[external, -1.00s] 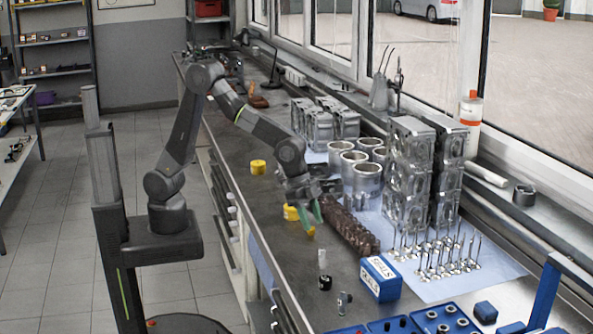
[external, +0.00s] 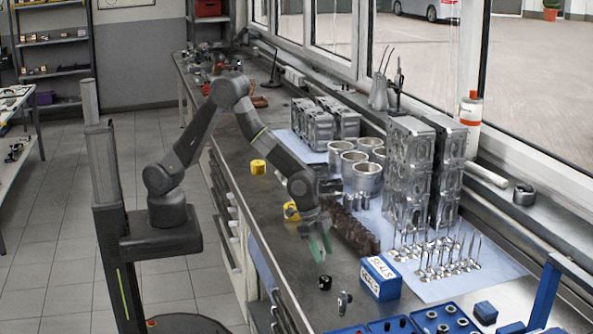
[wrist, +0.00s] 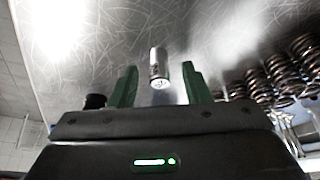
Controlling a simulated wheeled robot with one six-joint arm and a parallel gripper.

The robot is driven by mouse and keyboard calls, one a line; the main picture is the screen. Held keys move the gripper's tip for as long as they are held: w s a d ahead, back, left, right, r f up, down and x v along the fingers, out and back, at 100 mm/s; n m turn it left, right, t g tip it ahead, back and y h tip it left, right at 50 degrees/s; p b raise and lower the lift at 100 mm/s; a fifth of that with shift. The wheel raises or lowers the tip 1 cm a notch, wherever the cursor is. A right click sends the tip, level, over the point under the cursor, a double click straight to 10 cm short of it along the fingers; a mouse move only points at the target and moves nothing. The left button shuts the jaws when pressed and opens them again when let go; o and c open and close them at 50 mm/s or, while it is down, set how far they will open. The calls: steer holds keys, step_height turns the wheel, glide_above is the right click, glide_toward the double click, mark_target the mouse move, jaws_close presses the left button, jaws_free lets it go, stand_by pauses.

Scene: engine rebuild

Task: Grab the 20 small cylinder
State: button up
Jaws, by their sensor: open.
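A small silver cylinder (wrist: 158,65) with a marking near its end lies or stands on the steel bench, between and just beyond my fingertips in the wrist view; the marking is too small to read. My gripper (wrist: 159,76) is open and empty, with one green finger on each side of the cylinder and gaps on both sides. In the external view my gripper (external: 320,249) points down low over the bench and hides the cylinder.
A black cylinder (external: 325,283) and a small grey part (external: 343,302) lie close by. A rusty-brown shaft (external: 352,233) is right of my gripper. A blue SEALS box (external: 381,279) stands further right. Yellow parts (external: 258,167) lie behind.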

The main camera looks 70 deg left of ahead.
jaws_close()
stand_by(0.3)
